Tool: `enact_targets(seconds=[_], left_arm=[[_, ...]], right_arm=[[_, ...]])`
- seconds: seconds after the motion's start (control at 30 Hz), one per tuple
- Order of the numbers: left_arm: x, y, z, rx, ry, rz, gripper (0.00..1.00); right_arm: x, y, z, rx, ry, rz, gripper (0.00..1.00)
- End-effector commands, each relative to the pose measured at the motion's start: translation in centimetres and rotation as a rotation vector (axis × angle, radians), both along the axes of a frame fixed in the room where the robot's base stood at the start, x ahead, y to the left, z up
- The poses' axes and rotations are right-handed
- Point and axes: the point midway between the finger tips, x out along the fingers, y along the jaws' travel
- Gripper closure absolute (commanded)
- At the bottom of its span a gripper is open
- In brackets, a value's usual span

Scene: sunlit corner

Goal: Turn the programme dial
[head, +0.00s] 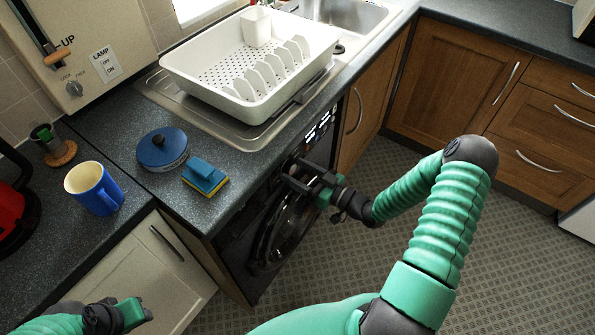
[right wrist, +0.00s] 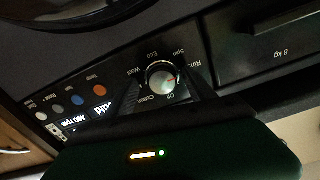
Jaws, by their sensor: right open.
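The programme dial (right wrist: 163,80) is a round silver knob with a small red mark, on the washing machine's dark panel. Labels around it include Off, Cotton, Wool, Eco and Spin. In the right wrist view one dark finger of my right gripper stands on each side of the dial; I cannot tell whether they touch it. In the head view my right gripper (head: 303,180) is open at the front of the washing machine (head: 262,240) and hides the dial. My left gripper (head: 125,315) is at the lower left; its jaws are not clear.
Coloured buttons (right wrist: 77,100) and a lit display (right wrist: 100,108) sit beside the dial. On the counter are a blue sponge (head: 205,177), a round blue tin (head: 163,150), a blue mug (head: 95,188) and a white dish rack (head: 250,105). The floor (head: 330,275) is clear.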

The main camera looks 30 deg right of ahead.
Motion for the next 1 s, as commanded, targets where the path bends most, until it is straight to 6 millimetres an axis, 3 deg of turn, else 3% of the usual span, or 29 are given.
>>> enact_targets(seconds=[0.17, 0.27, 0.5, 0.7, 0.83, 1.0], left_arm=[[0.0, 0.0, 0.1, 0.000, 0.000, 0.000, 0.64], [0.0, 0.0, 0.3, 0.000, 0.000, 0.000, 0.64], [0.0, 0.0, 0.8, 0.000, 0.000, 0.000, 0.64], [0.0, 0.0, 1.0, 0.000, 0.000, 0.000, 0.64], [0.0, 0.0, 1.0, 0.000, 0.000, 0.000, 0.64], [0.0, 0.0, 1.0, 0.000, 0.000, 0.000, 0.64]], right_arm=[[-0.9, -0.4, 0.0, 0.000, 0.001, -0.001, 0.36], [-2.7, -1.2, 0.0, 0.000, 0.003, -0.003, 0.36], [-9.2, -4.0, -0.1, -0.001, 0.004, -0.004, 0.36], [-13.7, -5.9, -0.2, 0.000, 0.003, -0.004, 0.36], [-15.1, -6.4, -0.2, 0.000, 0.001, -0.001, 0.36], [-15.5, -6.5, -0.2, 0.002, 0.002, 0.001, 0.36]])
